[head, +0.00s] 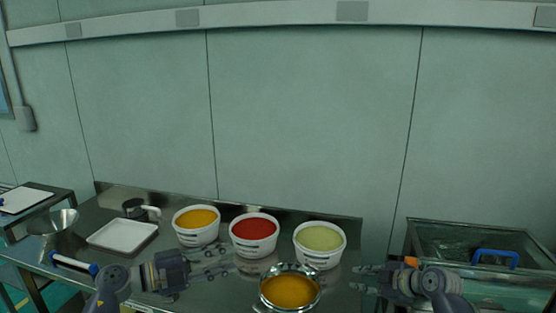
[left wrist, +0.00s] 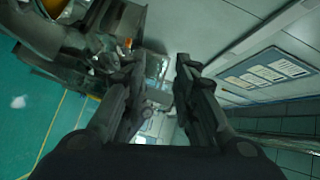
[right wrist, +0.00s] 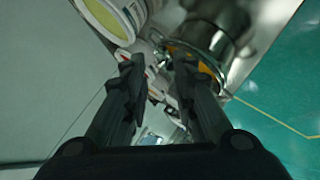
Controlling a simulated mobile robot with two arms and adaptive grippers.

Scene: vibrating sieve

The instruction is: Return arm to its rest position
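My left gripper (head: 222,261) is over the steel table in the head view, in front of the white tubs. Its fingers stand apart with nothing between them, as the left wrist view (left wrist: 158,62) also shows. My right gripper (head: 358,278) is at the right end of the table, fingers pointing left. Its two fingers are apart and empty in the right wrist view (right wrist: 157,68). A round metal sieve (head: 290,291) with orange-yellow contents sits between the two grippers, apart from both. The right wrist view shows round metalware with orange beyond the fingers.
White tubs hold orange (head: 196,219), red (head: 254,229) and pale green (head: 320,238) contents along the table's back. A white tray (head: 122,236), a metal funnel (head: 54,223) and a blue-ended tool (head: 74,264) are left. A glass-sided tank (head: 455,240) with a blue handle (head: 496,255) stands right.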

